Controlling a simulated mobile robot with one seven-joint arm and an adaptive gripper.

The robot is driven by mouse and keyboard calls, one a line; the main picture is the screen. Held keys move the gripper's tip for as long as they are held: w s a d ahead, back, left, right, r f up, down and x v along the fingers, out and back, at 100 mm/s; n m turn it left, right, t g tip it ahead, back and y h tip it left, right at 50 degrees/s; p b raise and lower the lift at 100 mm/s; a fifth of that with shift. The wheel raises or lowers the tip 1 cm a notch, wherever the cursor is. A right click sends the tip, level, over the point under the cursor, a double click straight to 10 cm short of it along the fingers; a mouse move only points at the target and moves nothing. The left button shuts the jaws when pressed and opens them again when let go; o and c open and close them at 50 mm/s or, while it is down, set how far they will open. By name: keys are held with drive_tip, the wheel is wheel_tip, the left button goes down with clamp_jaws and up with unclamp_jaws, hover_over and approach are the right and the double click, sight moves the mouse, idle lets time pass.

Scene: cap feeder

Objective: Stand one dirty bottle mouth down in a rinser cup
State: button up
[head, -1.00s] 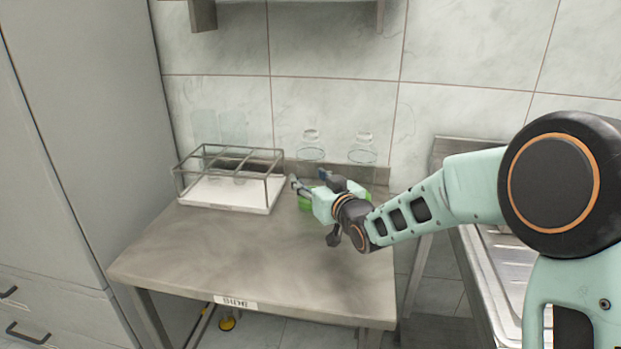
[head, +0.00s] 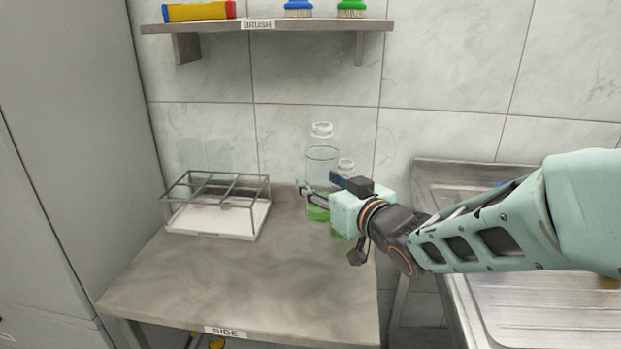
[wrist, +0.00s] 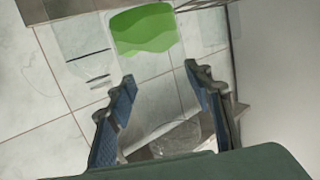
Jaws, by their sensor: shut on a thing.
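A clear bottle (head: 321,157) with a pale neck ring and green residue in its bottom stands upright between the jaws in the head view. My gripper (head: 318,196) is shut on it from the right, low on its body. It appears raised above the side table. I cannot make out a rinser cup.
The side table (head: 240,285) is clear in front. A metal sink unit (head: 530,310) is at the right. A shelf (head: 300,26) with brushes hangs above.

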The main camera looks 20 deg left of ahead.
sight(332, 163)
drive_tip(key=shift+s+d+r, duration=0.4)
drive_tip(key=shift+d+r, duration=0.1)
drive_tip(key=shift+d, duration=0.2)
drive_tip(key=shift+s+d+r+p, duration=0.15)
drive_tip(key=shift+r+p, duration=0.2)
drive_tip(key=shift+p, duration=0.2)
wheel_tip(332, 163, up, 4)
drive_tip(key=p, duration=0.4)
drive_tip(key=shift+r, duration=0.25)
drive_tip(key=shift+f, duration=0.1)
drive_tip(key=shift+d, duration=0.2)
